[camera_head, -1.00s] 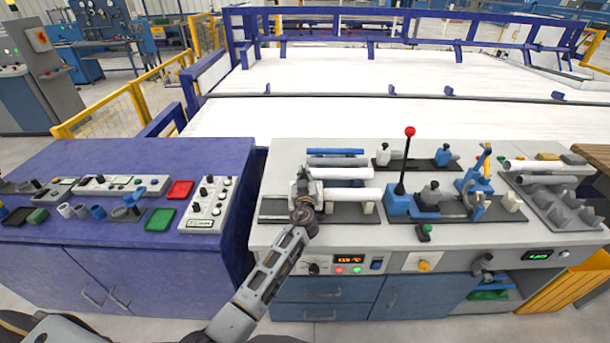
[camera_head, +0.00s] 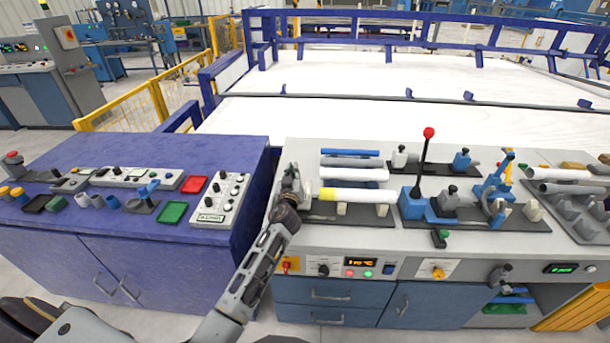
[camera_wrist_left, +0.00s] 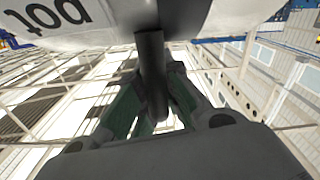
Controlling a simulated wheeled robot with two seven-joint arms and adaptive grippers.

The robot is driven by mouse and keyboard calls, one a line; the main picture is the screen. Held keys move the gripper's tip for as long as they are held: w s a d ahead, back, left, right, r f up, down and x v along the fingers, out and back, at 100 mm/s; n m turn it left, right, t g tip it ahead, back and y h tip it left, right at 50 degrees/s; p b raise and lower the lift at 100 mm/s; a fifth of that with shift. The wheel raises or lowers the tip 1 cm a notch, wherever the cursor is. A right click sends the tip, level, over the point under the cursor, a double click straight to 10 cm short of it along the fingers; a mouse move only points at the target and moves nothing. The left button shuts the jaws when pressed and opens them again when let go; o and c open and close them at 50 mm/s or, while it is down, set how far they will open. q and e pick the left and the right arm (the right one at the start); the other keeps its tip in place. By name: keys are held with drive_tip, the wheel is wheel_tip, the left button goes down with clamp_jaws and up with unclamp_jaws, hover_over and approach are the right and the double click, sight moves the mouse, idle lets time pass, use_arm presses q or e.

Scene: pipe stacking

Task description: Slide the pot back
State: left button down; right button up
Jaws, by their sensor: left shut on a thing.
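The pot (camera_wrist_left: 75,25) is a pale body with the word "pot" in dark letters, across the top of the left wrist view. A dark stem hangs from it between the fingers of my left gripper (camera_wrist_left: 155,100), which is shut on it. In the head view the pot (camera_head: 291,182) is small, grey and partly hidden by my left gripper (camera_head: 288,199), at the left end of the dark rail (camera_head: 345,219). A white pipe (camera_head: 362,196) lies to its right on pale supports. The pipe's left end is yellow and stands bare beside the pot. My right gripper is out of view.
Behind lie a blue pipe (camera_head: 350,153), a grey pipe and another white pipe (camera_head: 353,175). A blue lever stand with a red knob (camera_head: 429,132) stands to the right. The blue cabinet (camera_head: 115,225) with a switch box (camera_head: 221,197) is at left, across a gap.

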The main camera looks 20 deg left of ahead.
use_arm(q)
drive_tip(key=shift+s+a, duration=0.15)
drive_tip(key=shift+a, duration=0.65)
drive_tip(key=c, duration=1.7)
unclamp_jaws()
drive_tip(key=shift+o, duration=1)
drive_tip(key=shift+s+a, duration=0.15)
drive_tip(key=shift+s, duration=0.1)
drive_tip(key=shift+s+d+f, duration=0.2)
drive_tip(key=shift+f, duration=0.05)
drive_tip(key=s, duration=0.1)
drive_tip(key=s+d, duration=0.1)
drive_tip(key=s, duration=0.1)
drive_tip(key=shift+s+d+r, duration=0.1)
drive_tip(key=shift+d+r, duration=0.1)
drive_tip(key=shift+r, duration=0.2)
drive_tip(key=shift+s+d+f, duration=0.1)
drive_tip(key=shift+s+f, duration=0.05)
drive_tip(key=shift+s, duration=0.25)
drive_tip(key=shift+s+d+f, duration=0.1)
drive_tip(key=shift+s, duration=0.3)
drive_tip(key=v, duration=0.6)
drive_tip(key=shift+d+r, duration=0.1)
drive_tip(key=shift+r, duration=0.05)
drive_tip(key=shift+s, duration=0.1)
